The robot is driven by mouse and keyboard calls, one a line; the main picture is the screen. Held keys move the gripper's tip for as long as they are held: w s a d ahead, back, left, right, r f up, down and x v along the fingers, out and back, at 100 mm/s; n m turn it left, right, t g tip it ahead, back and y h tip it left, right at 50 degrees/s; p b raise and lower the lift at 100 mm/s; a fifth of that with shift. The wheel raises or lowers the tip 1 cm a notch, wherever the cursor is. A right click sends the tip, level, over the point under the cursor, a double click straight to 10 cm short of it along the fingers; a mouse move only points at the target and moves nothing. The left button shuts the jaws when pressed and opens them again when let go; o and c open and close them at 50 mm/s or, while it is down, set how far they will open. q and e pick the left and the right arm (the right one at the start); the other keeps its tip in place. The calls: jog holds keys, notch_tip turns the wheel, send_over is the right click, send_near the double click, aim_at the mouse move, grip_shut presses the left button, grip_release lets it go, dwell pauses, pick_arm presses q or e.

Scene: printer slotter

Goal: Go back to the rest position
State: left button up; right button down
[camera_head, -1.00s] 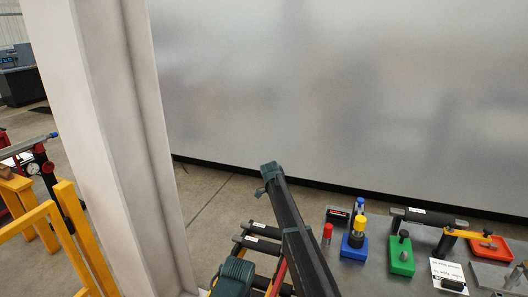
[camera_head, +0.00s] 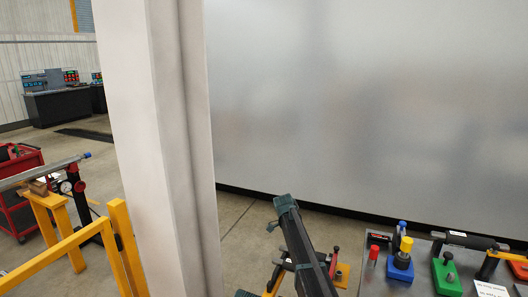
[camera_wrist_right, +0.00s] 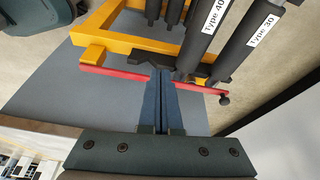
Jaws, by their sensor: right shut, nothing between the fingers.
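My right gripper (camera_wrist_right: 164,78) shows in the right wrist view with its two fingers together and nothing between them. I cannot tell whether the fingers touch the frame. In the head view a dark link of my own arm rises at the bottom middle, and no gripper fingers show there. My left gripper is not in view.
In the head view a grey table at the lower right holds a blue block (camera_head: 400,268), a green block (camera_head: 446,277) and other parts. A pale column (camera_head: 155,150) stands left of my arm. Yellow rails (camera_head: 125,245) and a red cart (camera_head: 20,190) are at the left.

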jog(key=s+d+f+n+t+y, duration=0.1)
jog(key=s+d+n+y, duration=0.1)
jog(key=s+n, duration=1.2)
jog(key=s+d+n+t+y, duration=0.15)
jog(key=s+n, duration=0.55)
jog(key=s, duration=1.4)
jog(key=s+a+r+n+p, duration=0.2)
jog(key=a, duration=0.3)
jog(key=s+a+r+n+g+h+p, duration=0.1)
jog(key=s+a+r+p, duration=0.1)
jog(key=a, duration=0.4)
jog(key=shift+s+a+r+n+p, duration=0.15)
jog(key=shift+s+r+n+p, duration=0.15)
jog(key=shift+s+n, duration=0.15)
